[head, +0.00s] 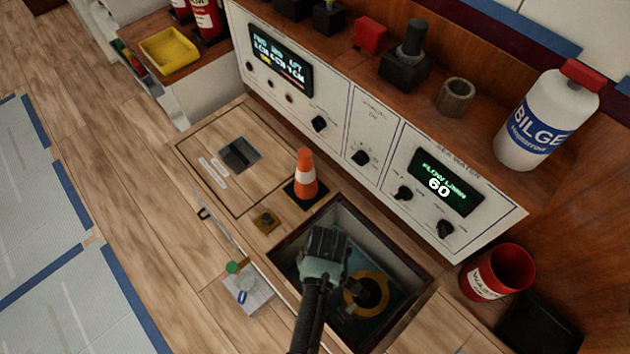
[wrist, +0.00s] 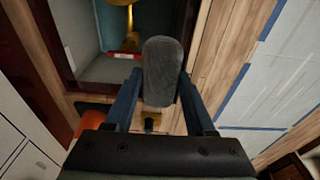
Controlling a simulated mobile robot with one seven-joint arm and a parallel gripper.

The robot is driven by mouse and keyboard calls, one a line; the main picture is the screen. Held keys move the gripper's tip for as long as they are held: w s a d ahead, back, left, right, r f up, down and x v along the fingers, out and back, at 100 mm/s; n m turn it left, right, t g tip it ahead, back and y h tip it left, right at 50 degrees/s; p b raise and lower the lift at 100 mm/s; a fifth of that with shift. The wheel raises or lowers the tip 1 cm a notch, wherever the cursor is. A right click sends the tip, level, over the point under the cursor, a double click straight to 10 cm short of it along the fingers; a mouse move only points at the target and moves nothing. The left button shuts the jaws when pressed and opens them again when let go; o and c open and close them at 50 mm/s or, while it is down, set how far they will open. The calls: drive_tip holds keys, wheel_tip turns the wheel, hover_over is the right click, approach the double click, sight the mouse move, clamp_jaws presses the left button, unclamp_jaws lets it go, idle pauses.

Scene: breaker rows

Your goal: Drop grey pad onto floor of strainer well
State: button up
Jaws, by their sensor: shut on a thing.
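My gripper (head: 324,256) is over the open strainer well (head: 408,306) in the head view. The well is a dark-rimmed square opening with grey walls, a blue-green interior and a yellow ring (head: 379,284) low inside. In the wrist view my gripper (wrist: 160,88) is shut on the grey pad (wrist: 163,66), a rounded block between its two dark blue fingers. The pad overlaps the well's rim in that picture, and the well (wrist: 100,68) shows behind it at upper left. My gripper and arm hide part of the well in the head view, where I cannot make out the pad clearly.
An orange cone (head: 305,177) and a small brass fitting (head: 266,221) stand beside the well. The control panel (head: 375,127) rises behind it. A red bucket (head: 496,272) stands at right. A white card with a green-capped item (head: 243,282) lies at left.

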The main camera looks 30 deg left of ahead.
drive_tip(key=shift+d+r+p, duration=0.1)
drive_tip(key=shift+r+p, duration=0.1)
drive_tip(key=shift+p, duration=0.2)
wheel_tip(320, 180, down, 19)
drive_tip(key=b, duration=1.4)
drive_tip(key=shift+f+b, duration=0.15)
drive_tip(key=shift+b, duration=0.2)
drive_tip(key=o, duration=1.4)
drive_tip(key=shift+s, duration=0.1)
drive_tip(key=shift+s+f, duration=0.1)
